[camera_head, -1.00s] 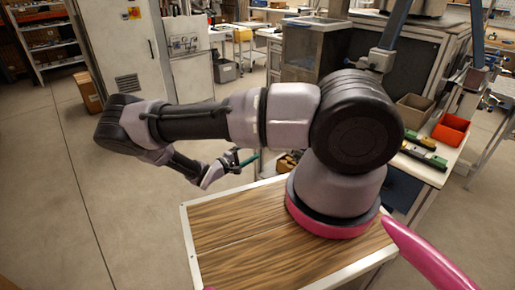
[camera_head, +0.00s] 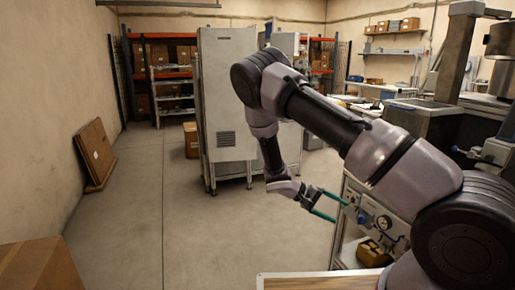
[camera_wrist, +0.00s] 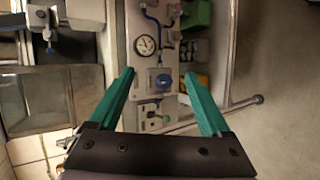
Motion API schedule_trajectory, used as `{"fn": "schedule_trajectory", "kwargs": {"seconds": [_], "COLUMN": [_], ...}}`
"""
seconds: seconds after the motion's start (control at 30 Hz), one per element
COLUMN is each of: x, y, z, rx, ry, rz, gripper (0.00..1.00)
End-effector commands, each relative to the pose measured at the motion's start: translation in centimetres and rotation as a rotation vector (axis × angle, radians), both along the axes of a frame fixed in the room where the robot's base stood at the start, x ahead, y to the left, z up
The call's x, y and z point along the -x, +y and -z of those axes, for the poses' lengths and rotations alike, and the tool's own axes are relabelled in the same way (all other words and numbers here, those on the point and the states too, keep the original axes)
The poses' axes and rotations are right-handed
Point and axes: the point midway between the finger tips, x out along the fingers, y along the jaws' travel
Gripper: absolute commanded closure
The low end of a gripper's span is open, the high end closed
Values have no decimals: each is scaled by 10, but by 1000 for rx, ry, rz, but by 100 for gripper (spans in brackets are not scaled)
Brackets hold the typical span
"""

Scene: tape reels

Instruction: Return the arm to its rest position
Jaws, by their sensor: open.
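My gripper (camera_head: 328,204) is open and empty in the head view, its two green fingers apart. My arm is bent, with its elbow raised and the forearm hanging down over open floor. In the wrist view my gripper (camera_wrist: 160,82) shows its green fingers spread, with nothing between them but the background. Behind them is a panel with a round gauge (camera_wrist: 145,45) and a blue fitting (camera_wrist: 160,80). No tape reel can be made out.
A tall grey cabinet (camera_head: 226,100) stands behind the arm. A gauge panel (camera_head: 375,215) is just right of my gripper. A cardboard box (camera_head: 45,265) is at lower left, and a flat brown board (camera_head: 96,153) leans on the left wall. The floor (camera_head: 140,225) between is clear.

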Motion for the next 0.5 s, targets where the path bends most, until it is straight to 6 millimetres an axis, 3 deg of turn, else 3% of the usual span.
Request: {"fn": "schedule_trajectory", "kwargs": {"seconds": [0.03,0.5], "x": [1,32], "y": [2,19], "z": [-18,-169], "rx": [-65,-627], "ry": [-13,-147], "rz": [43,275], "gripper": [19,19]}}
